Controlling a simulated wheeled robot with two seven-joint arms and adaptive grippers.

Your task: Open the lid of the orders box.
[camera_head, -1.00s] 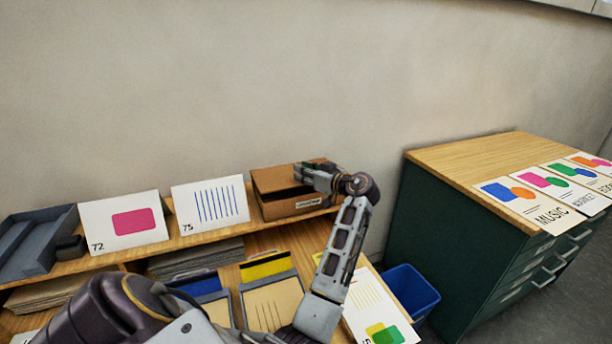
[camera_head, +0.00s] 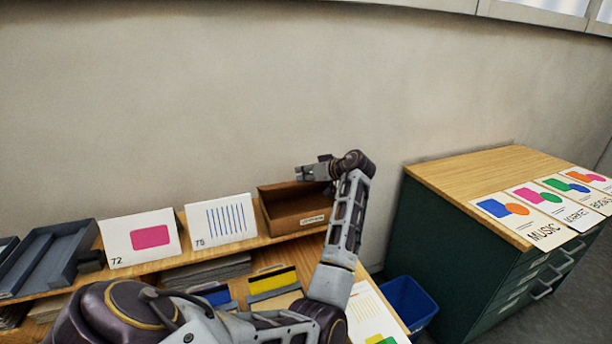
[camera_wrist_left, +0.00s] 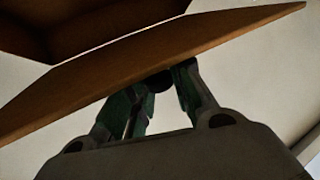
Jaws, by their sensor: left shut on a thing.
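The brown orders box (camera_head: 295,222) stands at the right end of the wooden shelf, with a small label on its front. Its lid (camera_head: 277,193) is raised at the back and the dark inside shows in the head view. My left gripper (camera_head: 308,173) is at the lid's upper edge, shut on it. In the left wrist view the lid (camera_wrist_left: 150,72) is a brown slanted panel, and the gripper's fingers (camera_wrist_left: 160,85) meet its edge; the fingertips are partly hidden behind it. My right gripper is not in view.
Cards 72 (camera_head: 125,250) and 75 (camera_head: 203,237) stand on the shelf left of the box, beside a grey tray (camera_head: 50,265). A green cabinet (camera_head: 455,240) with posters and a blue bin (camera_head: 408,300) are at the right. The wall behind is bare.

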